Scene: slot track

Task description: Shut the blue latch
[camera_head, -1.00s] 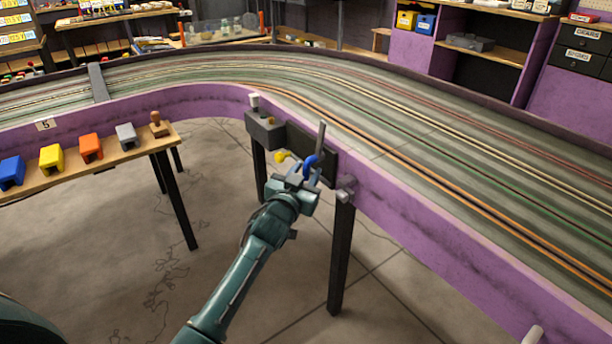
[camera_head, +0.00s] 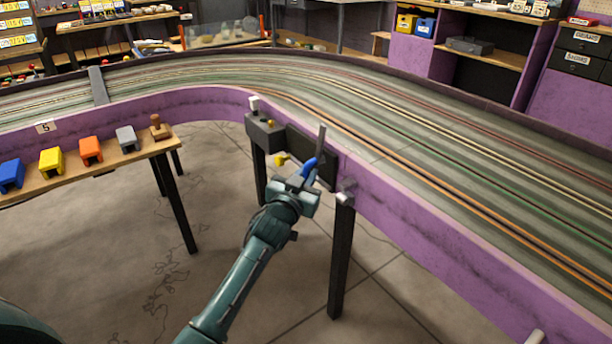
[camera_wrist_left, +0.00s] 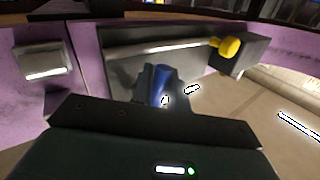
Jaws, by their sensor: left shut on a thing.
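A grey bar (camera_head: 321,140) rises beside the latch. My right gripper is not in view.
A grey box (camera_head: 265,133) with a yellow knob (camera_head: 282,159) is left of the latch. A metal block (camera_head: 346,192) sits to its right. A wooden shelf (camera_head: 130,155) with coloured blocks stands at the left.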

